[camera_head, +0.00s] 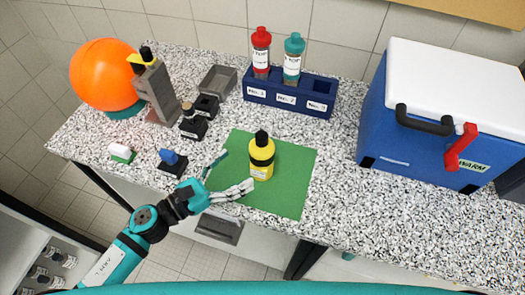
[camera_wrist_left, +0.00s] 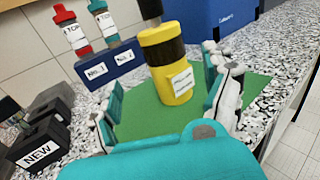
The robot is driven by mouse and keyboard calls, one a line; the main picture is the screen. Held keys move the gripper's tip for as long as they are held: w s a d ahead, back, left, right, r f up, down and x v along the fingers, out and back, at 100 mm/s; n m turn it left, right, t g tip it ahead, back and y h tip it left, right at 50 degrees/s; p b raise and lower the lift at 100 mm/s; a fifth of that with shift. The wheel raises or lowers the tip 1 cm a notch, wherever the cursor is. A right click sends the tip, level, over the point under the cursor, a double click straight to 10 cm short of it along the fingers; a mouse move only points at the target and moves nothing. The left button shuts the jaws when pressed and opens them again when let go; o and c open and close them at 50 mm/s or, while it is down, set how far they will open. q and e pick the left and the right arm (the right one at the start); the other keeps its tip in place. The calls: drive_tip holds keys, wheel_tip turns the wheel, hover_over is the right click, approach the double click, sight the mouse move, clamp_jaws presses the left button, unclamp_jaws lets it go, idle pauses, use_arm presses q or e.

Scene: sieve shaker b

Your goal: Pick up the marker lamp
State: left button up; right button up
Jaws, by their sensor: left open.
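A yellow bottle-shaped thing with a black band and black top (camera_head: 261,158) stands upright on a green mat (camera_head: 295,190); it looks like the marker lamp, but its label is too small to read. In the left wrist view, the yellow thing (camera_wrist_left: 168,72) stands ahead, between the lines of the two fingers, with its top cut off by the frame edge. My left gripper (camera_head: 231,174) is open and empty at the mat's left edge, its fingers spread toward the yellow thing. Contact cannot be made out. My right gripper is not in view.
A navy rack (camera_head: 289,100) behind the mat holds a red-capped and a teal-capped bottle. A blue cooler (camera_head: 430,140) stands right. Small black holders (camera_head: 192,127), a grey post (camera_head: 155,90) and an orange ball (camera_head: 104,74) stand left. The counter front right is clear.

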sight(252, 163)
use_arm(q)
drive_tip(key=x, duration=0.3)
drive_tip(key=shift+p, duration=0.4)
drive_tip(key=shift+d, duration=0.2)
drive_tip(key=p+x, duration=0.2)
drive_tip(key=x, duration=0.2)
drive_tip(key=shift+s+d+f+p, duration=0.1)
drive_tip(key=shift+d+f+p, duration=0.1)
drive_tip(key=shift+d+p, duration=0.15)
drive_tip(key=shift+d+f, duration=0.15)
drive_tip(key=shift+d, duration=0.05)
drive_tip(key=shift+a, duration=0.1)
drive_tip(key=c, duration=1.5)
clamp_jaws()
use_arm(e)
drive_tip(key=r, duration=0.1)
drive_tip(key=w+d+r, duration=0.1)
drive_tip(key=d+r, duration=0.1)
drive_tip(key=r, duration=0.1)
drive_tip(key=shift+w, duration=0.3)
use_arm(q)
drive_tip(key=shift+r, duration=0.2)
